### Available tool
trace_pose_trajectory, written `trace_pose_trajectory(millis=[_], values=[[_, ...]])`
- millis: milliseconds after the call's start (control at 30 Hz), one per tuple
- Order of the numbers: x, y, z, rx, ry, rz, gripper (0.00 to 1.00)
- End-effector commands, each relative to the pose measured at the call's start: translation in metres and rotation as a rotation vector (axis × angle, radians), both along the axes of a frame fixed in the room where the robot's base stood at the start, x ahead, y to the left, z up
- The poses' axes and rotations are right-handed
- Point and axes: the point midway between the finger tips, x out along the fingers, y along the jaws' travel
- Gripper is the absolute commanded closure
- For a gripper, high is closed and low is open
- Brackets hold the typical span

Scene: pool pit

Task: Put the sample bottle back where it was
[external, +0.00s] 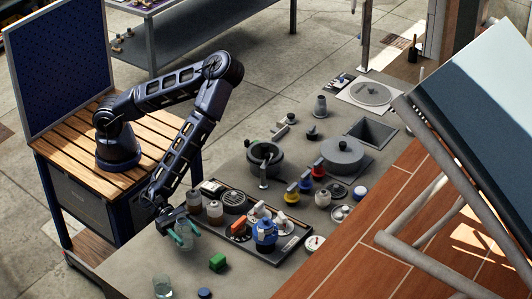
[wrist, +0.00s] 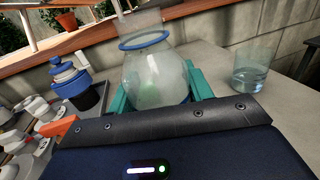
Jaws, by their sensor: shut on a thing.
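My gripper (external: 184,236) is shut on the sample bottle (external: 180,252), a clear, rounded bottle, at the near left of the counter. In the wrist view the bottle (wrist: 157,78) stands between the teal fingers (wrist: 159,95) and has a blue ring around its neck. Its base is hidden behind the gripper body there. I cannot tell whether it touches the counter.
A clear glass of liquid (external: 162,286) stands near the bottle, also in the wrist view (wrist: 251,70). A green block (external: 217,262) and a blue cap (external: 204,293) lie to the right. A dark tray (external: 240,238) holds bottles and a blue canister (external: 265,232).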

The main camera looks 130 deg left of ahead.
Motion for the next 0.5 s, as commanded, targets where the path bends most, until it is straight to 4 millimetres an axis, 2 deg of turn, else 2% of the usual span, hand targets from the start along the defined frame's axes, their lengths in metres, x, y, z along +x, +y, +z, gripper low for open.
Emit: trace_pose_trajectory(millis=[167,400,500], values=[[0.000,0.000,-0.009,-0.001,0.001,0.000,0.76],[0.000,-0.001,-0.037,0.000,0.002,0.000,0.76],[0.000,0.000,-0.040,0.000,-0.001,0.000,0.76]])
